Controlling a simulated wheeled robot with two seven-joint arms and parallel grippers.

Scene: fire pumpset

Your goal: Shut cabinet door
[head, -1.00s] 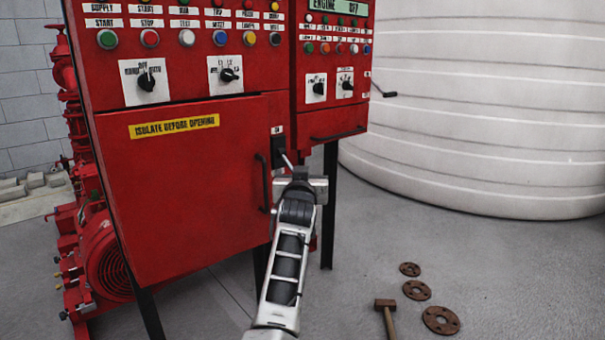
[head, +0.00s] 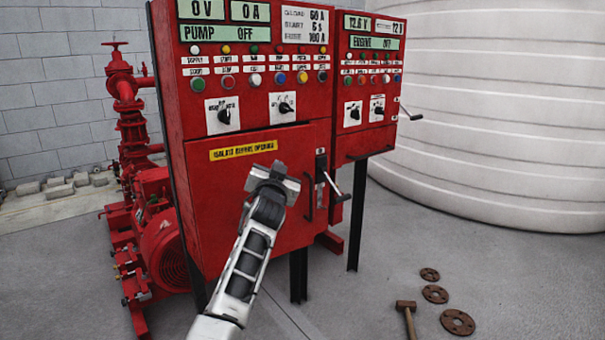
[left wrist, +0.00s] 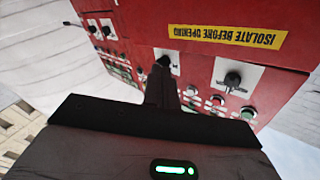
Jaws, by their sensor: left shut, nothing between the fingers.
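The red cabinet door (head: 235,215) carries a yellow "ISOLATE BEFORE OPENING" label (head: 244,150) and a dark vertical handle (head: 308,201) near its right edge. A dark line runs along its top edge; I cannot tell whether it is fully flush. A lever (head: 333,187) sticks out just right of the door. My left gripper (head: 272,178) is in front of the door, left of the handle, apparently not touching it; its fingertips are hidden in the head view. In the left wrist view its fingers (left wrist: 161,84) are shut and empty, with the label (left wrist: 225,33) beyond, upside down.
Switches and buttons (head: 254,79) sit above the door. A second red cabinet (head: 365,130) stands at the right. A red pump (head: 150,220) is at the left. A hammer (head: 406,308) and rusty flanges (head: 435,293) lie on the floor. A white tank (head: 500,120) stands behind.

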